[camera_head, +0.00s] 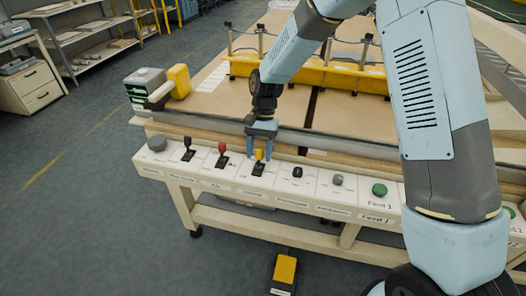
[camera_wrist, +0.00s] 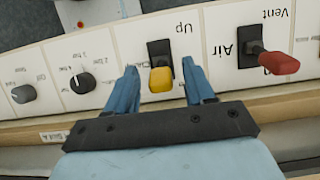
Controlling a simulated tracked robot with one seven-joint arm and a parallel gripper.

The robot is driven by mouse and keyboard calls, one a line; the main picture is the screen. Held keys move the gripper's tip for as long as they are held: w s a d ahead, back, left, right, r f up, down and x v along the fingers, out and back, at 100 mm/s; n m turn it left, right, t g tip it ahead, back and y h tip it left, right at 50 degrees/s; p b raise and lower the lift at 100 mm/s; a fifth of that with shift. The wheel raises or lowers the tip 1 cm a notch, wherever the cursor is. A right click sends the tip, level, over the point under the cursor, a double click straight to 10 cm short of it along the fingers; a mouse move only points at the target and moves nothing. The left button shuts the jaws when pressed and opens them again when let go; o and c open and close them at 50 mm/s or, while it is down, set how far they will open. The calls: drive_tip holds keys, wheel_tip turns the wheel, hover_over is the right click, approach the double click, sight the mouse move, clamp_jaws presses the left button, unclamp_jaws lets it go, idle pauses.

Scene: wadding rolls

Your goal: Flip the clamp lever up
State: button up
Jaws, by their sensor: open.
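The clamp lever (camera_head: 259,155) has a yellow knob and a black base plate on the white sloping control panel. In the wrist view, its knob (camera_wrist: 161,79) shows between the fingers, with an upside-down "Up" label beside the plate and a "Clamp" label partly hidden. My gripper (camera_head: 263,143) points down at the panel. In the wrist view its two blue fingers (camera_wrist: 159,68) are spread apart, one on each side of the knob, with gaps showing. I cannot tell the exact height of the fingertips above the panel.
The red Air lever (camera_wrist: 278,62) stands close beside; a black lever (camera_head: 188,148) is further left. Dark knobs (camera_wrist: 82,83) sit on the other side. A green button (camera_head: 380,189) is at the panel's right. The table edge with its rail runs behind the panel.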

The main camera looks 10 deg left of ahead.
drive_tip(key=c, duration=0.9)
drive_tip(key=shift+o, duration=0.6)
drive_tip(key=shift+d, duration=0.5)
drive_tip(key=shift+a, duration=0.35)
drive_tip(key=shift+c, duration=0.9)
drive_tip(key=shift+s+a+t, duration=0.15)
drive_tip(key=shift+s+t, duration=0.55)
drive_tip(key=shift+t, duration=0.4)
drive_tip(key=shift+s+a+t, duration=0.1)
drive_tip(key=shift+s+t, duration=0.55)
drive_tip(key=shift+t, duration=0.45)
drive_tip(key=shift+s+t+h, duration=0.3)
drive_tip(key=shift+s+t, duration=0.25)
drive_tip(key=shift+t, duration=0.45)
drive_tip(key=shift+s+f+t, duration=0.2)
drive_tip(key=shift+s+t, duration=0.1)
drive_tip(key=shift+t, duration=0.4)
drive_tip(key=o, duration=1)
drive_tip(key=shift+c, duration=0.2)
